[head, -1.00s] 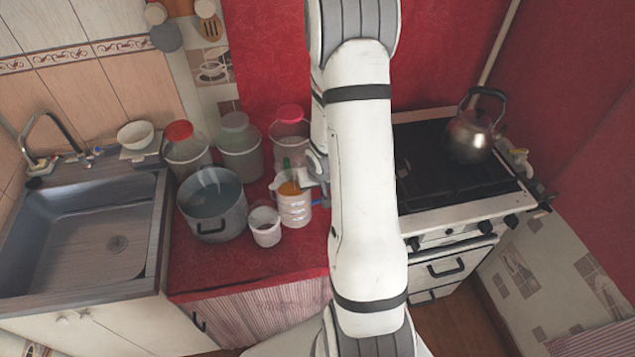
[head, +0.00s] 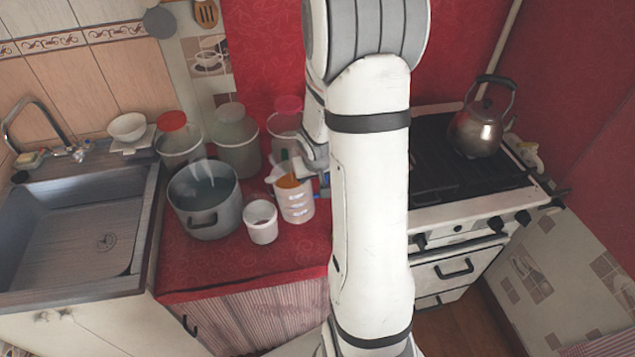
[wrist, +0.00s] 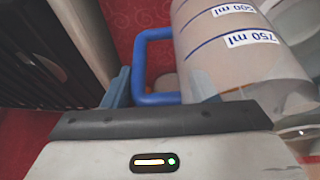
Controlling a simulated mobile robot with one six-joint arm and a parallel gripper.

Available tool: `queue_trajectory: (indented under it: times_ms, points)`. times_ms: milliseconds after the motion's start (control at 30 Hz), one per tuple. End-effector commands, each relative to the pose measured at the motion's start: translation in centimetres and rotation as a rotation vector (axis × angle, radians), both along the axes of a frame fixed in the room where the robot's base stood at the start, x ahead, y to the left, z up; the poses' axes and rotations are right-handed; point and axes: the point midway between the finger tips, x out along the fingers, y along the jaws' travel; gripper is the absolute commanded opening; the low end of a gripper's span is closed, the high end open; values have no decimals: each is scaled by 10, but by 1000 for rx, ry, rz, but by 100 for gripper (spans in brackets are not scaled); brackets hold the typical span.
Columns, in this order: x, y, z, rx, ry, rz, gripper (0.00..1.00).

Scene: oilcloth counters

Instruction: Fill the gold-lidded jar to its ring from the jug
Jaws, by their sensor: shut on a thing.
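The jug (head: 296,205) is a pale, see-through measuring jug with orange contents showing near its top. In the head view my gripper (head: 318,178) is partly hidden by my arm. I see no clearly gold lid, and no ring can be made out.
A large grey pot (head: 203,212) and a small white tub (head: 261,228) stand left of the jug. The sink (head: 70,235) is at the left, and the stove (head: 445,170) with a kettle (head: 477,130) at the right. The red counter front (head: 240,270) is clear.

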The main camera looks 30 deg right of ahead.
Motion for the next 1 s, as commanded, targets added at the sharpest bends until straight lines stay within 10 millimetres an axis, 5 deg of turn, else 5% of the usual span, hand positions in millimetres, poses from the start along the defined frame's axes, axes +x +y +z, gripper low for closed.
queue_trajectory:
  times_ms: [1000]
  points:
    - [1, 7, -3, -160, 29, 1, 0]
